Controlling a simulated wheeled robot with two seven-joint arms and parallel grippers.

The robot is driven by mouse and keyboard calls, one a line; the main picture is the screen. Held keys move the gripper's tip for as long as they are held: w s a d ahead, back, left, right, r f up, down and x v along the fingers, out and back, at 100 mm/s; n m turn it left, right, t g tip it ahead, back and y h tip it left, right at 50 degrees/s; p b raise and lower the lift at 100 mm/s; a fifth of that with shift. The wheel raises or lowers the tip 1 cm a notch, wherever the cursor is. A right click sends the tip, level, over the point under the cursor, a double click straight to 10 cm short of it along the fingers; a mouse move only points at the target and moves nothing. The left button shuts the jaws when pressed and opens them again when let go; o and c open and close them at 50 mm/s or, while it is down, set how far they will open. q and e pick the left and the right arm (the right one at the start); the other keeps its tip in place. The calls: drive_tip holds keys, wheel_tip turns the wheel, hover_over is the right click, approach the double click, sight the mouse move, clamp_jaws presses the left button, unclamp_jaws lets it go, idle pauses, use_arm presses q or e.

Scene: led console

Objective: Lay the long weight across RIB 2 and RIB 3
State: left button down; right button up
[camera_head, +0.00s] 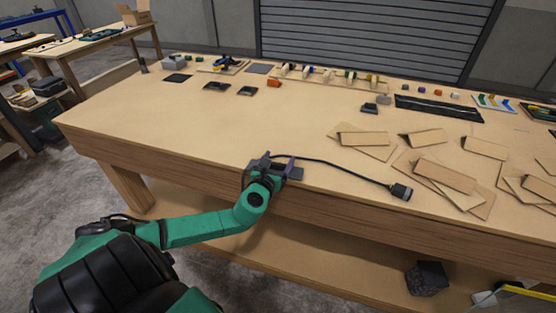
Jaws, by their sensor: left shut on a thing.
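My left gripper (274,162) is at the near edge of the wooden table, left of the picture's middle. It is shut on a dark grey piece (295,173) that shows at its right side. I cannot tell whether this piece is the long weight, as the fingers hide much of it. Several tan, raised, folded-looking pieces, such as one at the middle right (364,138) and one nearer (444,176), rest on flat tan sheets. No RIB labels can be read, so I cannot tell which are RIB 2 and RIB 3. My right gripper is not in view.
A black cable runs from near the gripper to a dark plug (401,191) at the near edge. A long black tray (437,108), small blocks and a board with coloured parts (330,79) line the back. The left and middle tabletop (200,125) is clear.

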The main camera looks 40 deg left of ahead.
use_arm(q)
drive_tip(key=shift+f, duration=0.15)
unclamp_jaws()
